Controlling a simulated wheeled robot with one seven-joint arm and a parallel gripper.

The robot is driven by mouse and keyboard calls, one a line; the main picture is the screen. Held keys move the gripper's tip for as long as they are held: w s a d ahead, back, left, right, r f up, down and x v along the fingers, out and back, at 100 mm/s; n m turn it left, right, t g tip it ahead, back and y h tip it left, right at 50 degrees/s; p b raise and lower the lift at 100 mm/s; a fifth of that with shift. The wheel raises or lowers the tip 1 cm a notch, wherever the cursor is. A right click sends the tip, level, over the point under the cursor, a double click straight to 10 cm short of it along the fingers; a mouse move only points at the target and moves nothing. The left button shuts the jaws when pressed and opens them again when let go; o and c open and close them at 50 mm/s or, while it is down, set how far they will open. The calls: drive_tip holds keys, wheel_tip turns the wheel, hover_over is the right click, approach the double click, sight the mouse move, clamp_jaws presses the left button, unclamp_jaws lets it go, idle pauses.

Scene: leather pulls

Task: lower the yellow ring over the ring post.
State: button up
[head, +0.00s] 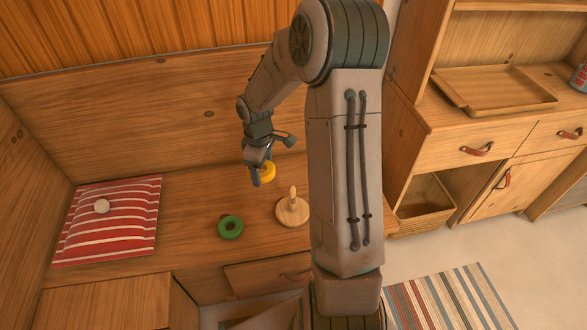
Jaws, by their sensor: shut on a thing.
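The yellow ring (267,172) is held in my gripper (256,180), which is shut on it. The ring is above the wooden counter, behind and to the left of the ring post in the picture. The ring post (292,208) is a pale wooden peg on a round base, standing upright on the counter, and its peg is bare. The gripper fingers hide part of the ring. How high the ring is above the counter is hard to tell.
A green ring (230,227) lies on the counter left of the post. A wooden tray (495,88) sits on the right cabinet. Free counter (190,205) lies between cloth and green ring.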

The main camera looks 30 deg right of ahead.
sight(293, 196)
drive_tip(key=s+d+f+n, duration=0.1)
drive_tip(key=d+n, duration=0.1)
drive_tip(key=n, duration=0.2)
drive_tip(key=s+d+f+n+p, duration=0.1)
drive_tip(key=d+n, duration=0.2)
drive_tip(key=n, duration=0.2)
drive_tip(key=d+f+n+p, duration=0.1)
drive_tip(key=d+n, duration=0.2)
drive_tip(key=n, duration=0.1)
drive_tip(key=shift+s+d+f+n, duration=0.15)
drive_tip(key=shift+s+f+n, duration=0.15)
drive_tip(key=shift+s+f, duration=0.1)
drive_tip(key=shift+f+b, duration=5.15)
drive_tip(key=shift+f, duration=0.45)
drive_tip(key=shift+f, duration=0.1)
drive_tip(key=shift+f, duration=0.15)
drive_tip(key=o, duration=1)
drive_tip(key=shift+o, duration=0.2)
wheel_tip(293, 196, up, 14)
drive_tip(key=p, duration=0.4)
drive_tip(key=shift+f, duration=0.1)
